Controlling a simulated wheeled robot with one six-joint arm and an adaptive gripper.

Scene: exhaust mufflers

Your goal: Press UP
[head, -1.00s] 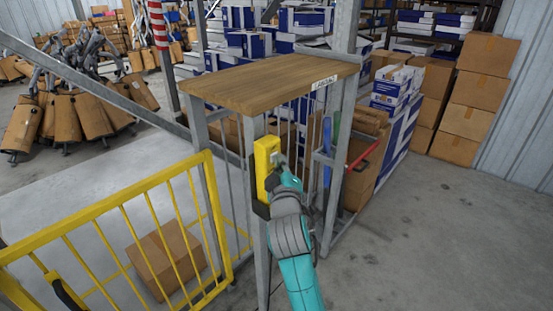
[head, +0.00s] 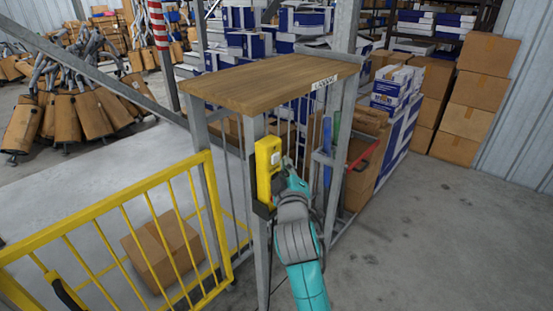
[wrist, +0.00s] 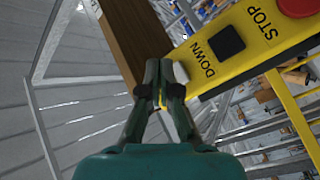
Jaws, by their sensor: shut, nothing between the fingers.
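The yellow control box (head: 264,178) is fixed to a grey post below the wooden top, with a pale button (head: 275,158) on its upper part. In the wrist view the box (wrist: 262,62) shows a red button (wrist: 298,5) by the word STOP and a black button (wrist: 227,40) by DOWN. A pale button (wrist: 181,72) lies beyond DOWN, partly behind my fingers; no UP label is readable. My gripper (wrist: 160,66) is shut and empty, its tips beside the pale button. In the head view my gripper (head: 289,166) is just right of the box; contact cannot be told.
A wooden top (head: 265,82) overhangs the control box. A yellow railing (head: 120,225) stands at left, with a cardboard box (head: 163,250) behind it. Blue and green handles (head: 330,148) hang right of my gripper. The floor at right is clear.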

